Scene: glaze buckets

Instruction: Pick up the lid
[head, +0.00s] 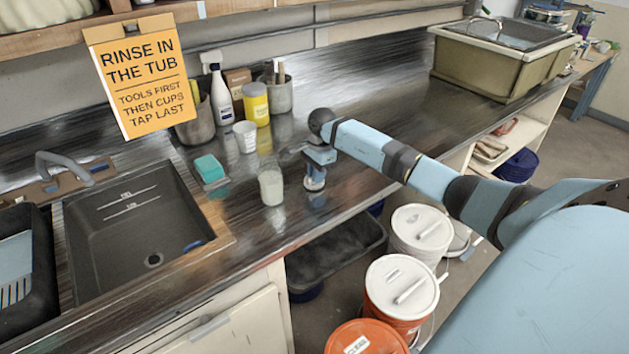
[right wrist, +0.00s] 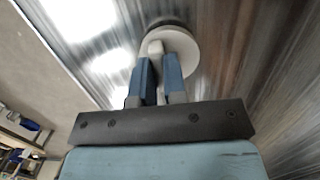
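The lid is a round, pale disc with a raised grip. It shows in the right wrist view (right wrist: 182,45), with the grip between my blue fingertips. My right gripper (right wrist: 158,68) appears shut on that grip. In the head view my right gripper (head: 316,170) points down over the counter, right of a clear jar with pale contents (head: 271,187). The lid (head: 314,185) shows small and partly covered below the fingers, at or just above the counter; I cannot tell whether it touches. My left gripper is in neither view.
A teal sponge (head: 209,168), a white cup (head: 245,136), a yellow tub (head: 256,104) and a white bottle (head: 221,95) stand left of and behind the jar. The sink (head: 140,230) is at left. Lidded buckets (head: 402,286) stand below the counter's front edge.

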